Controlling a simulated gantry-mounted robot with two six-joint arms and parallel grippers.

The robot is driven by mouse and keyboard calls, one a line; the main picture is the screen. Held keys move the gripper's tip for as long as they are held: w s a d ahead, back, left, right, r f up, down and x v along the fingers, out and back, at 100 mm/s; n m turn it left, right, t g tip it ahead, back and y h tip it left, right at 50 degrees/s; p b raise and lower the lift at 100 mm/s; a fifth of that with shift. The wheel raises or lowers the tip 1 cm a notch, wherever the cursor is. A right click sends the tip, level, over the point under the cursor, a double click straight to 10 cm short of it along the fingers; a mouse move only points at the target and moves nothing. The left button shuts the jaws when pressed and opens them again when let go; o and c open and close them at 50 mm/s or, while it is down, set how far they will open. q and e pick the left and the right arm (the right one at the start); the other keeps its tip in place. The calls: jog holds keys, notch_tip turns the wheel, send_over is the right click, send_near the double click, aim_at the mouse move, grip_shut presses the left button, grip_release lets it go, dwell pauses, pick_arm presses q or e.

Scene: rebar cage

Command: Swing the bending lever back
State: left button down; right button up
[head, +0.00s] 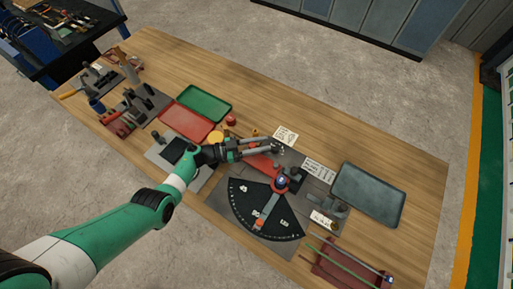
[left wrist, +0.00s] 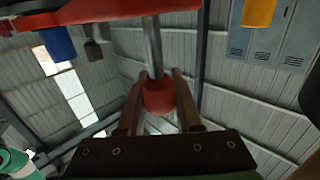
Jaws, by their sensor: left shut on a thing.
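The bending lever (head: 258,162) is a red bar on the bender. It runs from the round pivot (head: 281,183) up and left to beneath my left gripper (head: 272,149). Below the pivot is a black fan-shaped angle dial (head: 262,208) with white marks. In the left wrist view the lever's red bar (left wrist: 110,12) crosses the top, and a metal rod joins it to a red grip (left wrist: 159,95). My left gripper (left wrist: 158,100) is shut on that grip, one finger on each side. In the head view the fingers largely hide the grip. My right gripper is not in view.
A green tray (head: 205,103) and a red tray (head: 187,121) lie left of the bender. A dark grey tray (head: 368,194) lies to its right. A red rack (head: 350,268) with rods stands at the front right. Tools crowd the table's left end.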

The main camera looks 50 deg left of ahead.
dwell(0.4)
pick_arm(q)
jog(key=c, duration=1)
grip_release()
jog(key=o, duration=0.4)
jog(key=shift+w, duration=0.2)
jog(key=shift+s, duration=0.1)
